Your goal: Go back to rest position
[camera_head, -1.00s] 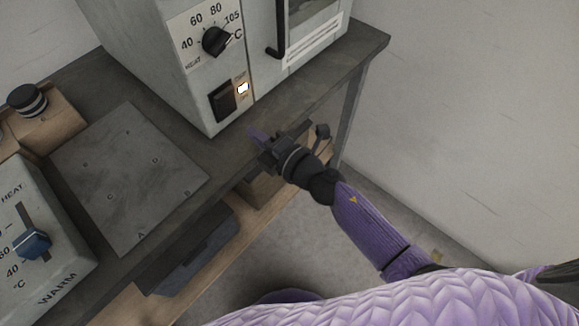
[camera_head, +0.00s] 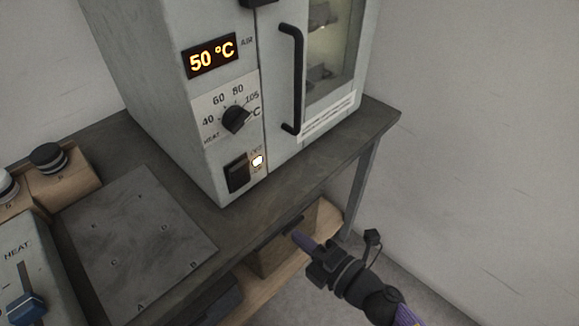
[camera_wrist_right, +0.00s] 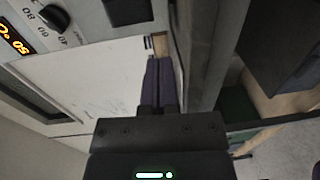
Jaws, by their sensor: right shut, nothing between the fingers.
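My right gripper (camera_head: 301,239) is shut and empty, its purple fingers pressed together. In the head view it is in front of the dark table's front edge, below and apart from the grey oven (camera_head: 185,110). In the right wrist view the closed purple fingers (camera_wrist_right: 158,78) point toward the top of the picture, with the oven's white front on the left. My left gripper is not in view.
The oven has a "50 °C" display (camera_head: 212,57), a dial (camera_head: 236,119), a rocker switch (camera_head: 237,174) beside a glowing lamp, and a black door handle (camera_head: 292,80). A lettered plate (camera_head: 135,250) and a slider box (camera_head: 25,270) are at left. A wooden shelf (camera_head: 262,290) is below.

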